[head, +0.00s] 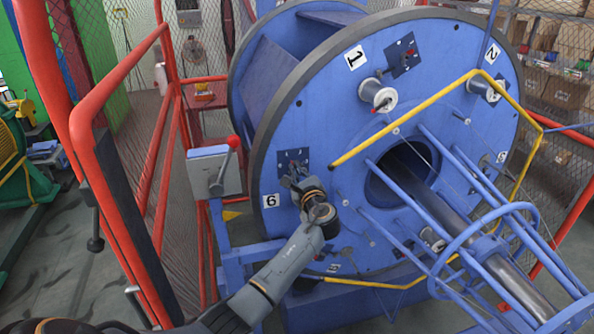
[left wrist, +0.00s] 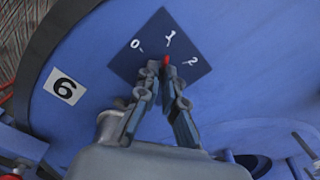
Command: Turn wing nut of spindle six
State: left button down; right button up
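The spindle six dial plate (head: 291,160) is a dark blue diamond on the big blue disc, near the white "6" label (head: 271,201). In the left wrist view the plate (left wrist: 160,38) reads 0, 1 and 2. A small red tip (left wrist: 167,60), seemingly part of the wing nut, points near the 1. My left gripper (head: 300,184) is at this plate. In the left wrist view its fingertips (left wrist: 161,72) nearly meet just below the red tip and appear closed on the wing nut, whose body they mostly hide. My right gripper is in neither view.
A grey box with a red-knobbed lever (head: 215,170) stands left of the disc. Red guard rails (head: 115,80) rise further left. A yellow bar frame (head: 420,110) and blue rods surround the central shaft (head: 460,225) on the right. Other spindles carry reels (head: 378,97).

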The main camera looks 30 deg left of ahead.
pick_arm(q)
jog(key=shift+f+n+b, duration=0.1)
jog(key=shift+n+b, duration=0.2)
jog(key=shift+b, duration=0.15)
jog(key=shift+f+n+b, duration=0.15)
jog(key=shift+n+b, duration=0.75)
jog(key=shift+b, duration=0.1)
jog(key=n+b, duration=0.6)
jog(key=shift+n+b, duration=1.45)
jog(key=shift+n, duration=0.35)
jog(key=shift+r, duration=0.2)
